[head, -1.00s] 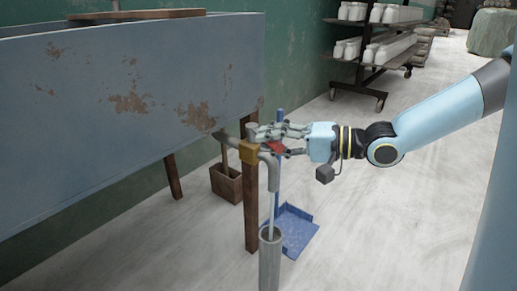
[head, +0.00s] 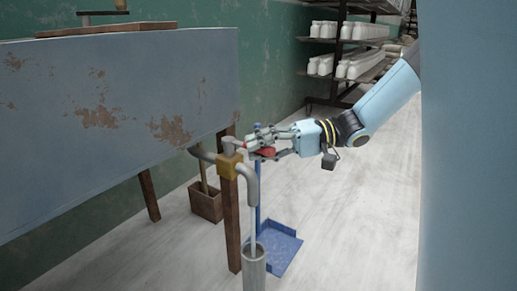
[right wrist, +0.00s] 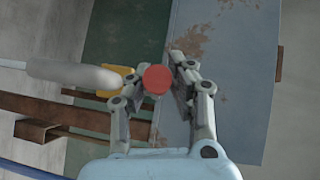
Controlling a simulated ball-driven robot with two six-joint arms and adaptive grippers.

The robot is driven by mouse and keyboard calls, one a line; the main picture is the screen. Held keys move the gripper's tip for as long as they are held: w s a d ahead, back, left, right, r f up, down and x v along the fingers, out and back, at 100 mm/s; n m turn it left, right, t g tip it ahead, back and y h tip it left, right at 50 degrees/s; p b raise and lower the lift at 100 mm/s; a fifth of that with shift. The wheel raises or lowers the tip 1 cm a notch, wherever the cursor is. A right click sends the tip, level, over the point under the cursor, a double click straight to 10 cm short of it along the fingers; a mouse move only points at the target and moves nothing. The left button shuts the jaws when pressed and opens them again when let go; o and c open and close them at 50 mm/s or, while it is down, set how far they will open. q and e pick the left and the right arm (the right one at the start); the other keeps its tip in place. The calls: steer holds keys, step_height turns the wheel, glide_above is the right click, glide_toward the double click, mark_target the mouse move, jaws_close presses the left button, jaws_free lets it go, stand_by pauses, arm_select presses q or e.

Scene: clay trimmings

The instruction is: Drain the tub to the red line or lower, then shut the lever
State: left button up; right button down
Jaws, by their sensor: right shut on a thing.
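The tub (head: 110,130) is blue-grey with rust patches and fills the left of the head view. Its inside, water level and red line are hidden. A brass valve (head: 230,166) sits on its outlet pipe, with a bent grey spout (head: 252,185). A pale stream (head: 253,225) runs from the spout into an upright grey drain pipe (head: 254,272). My right gripper (head: 262,150) is shut on the lever's red handle (head: 267,152). The handle's round red end shows between the fingers in the right wrist view (right wrist: 157,79). My left gripper is out of view.
A blue dustpan (head: 280,245) with an upright handle lies on the floor just right of the drain pipe. A wooden box (head: 206,205) stands behind the tub's leg. A shelf rack (head: 345,50) with white jars is at the back. Floor to the right is clear.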

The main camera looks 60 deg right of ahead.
steer(key=shift+d+f, duration=0.15)
steer(key=c, duration=1.2)
jaws_free()
steer(key=shift+w+d, duration=0.1)
steer(key=shift+c, duration=0.2)
steer(key=shift+o, duration=0.4)
steer(key=shift+a, duration=0.25)
